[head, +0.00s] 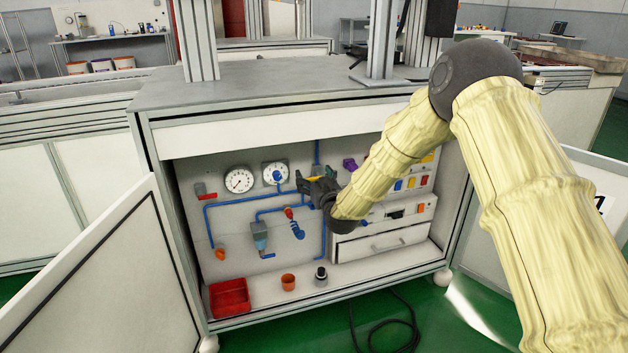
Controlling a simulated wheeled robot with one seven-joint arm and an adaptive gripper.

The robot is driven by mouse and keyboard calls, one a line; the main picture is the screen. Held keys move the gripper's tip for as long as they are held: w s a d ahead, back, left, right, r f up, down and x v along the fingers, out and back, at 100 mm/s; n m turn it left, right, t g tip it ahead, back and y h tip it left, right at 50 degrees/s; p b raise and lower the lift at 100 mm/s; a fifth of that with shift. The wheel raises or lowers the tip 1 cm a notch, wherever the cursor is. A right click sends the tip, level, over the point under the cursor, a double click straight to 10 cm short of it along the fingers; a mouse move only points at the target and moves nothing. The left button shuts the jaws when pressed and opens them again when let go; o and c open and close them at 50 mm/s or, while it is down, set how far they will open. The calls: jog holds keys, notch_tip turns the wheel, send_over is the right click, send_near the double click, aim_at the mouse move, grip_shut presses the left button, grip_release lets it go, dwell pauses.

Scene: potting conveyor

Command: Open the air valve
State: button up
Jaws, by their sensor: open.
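The open cabinet (345,255) holds a pneumatic panel with blue air lines (226,203). A small red-handled fitting (204,191) sits at the panel's upper left, and an orange fitting (220,254) sits at the lower left pipe end. A red-orange part (288,212) with a blue piece below it sits near the middle. I cannot tell which of these is the air valve. My gripper (304,186) is open in front of the panel, right of the two round gauges (239,180). It hides part of the piping, and contact cannot be told.
The left cabinet door (105,275) stands open, as does the right one (497,225). A red bin (229,298), an orange cup (288,282) and a small dark-topped item (320,275) stand on the cabinet floor. A drawer unit (385,240) fills the right side.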

jog(key=c, duration=1)
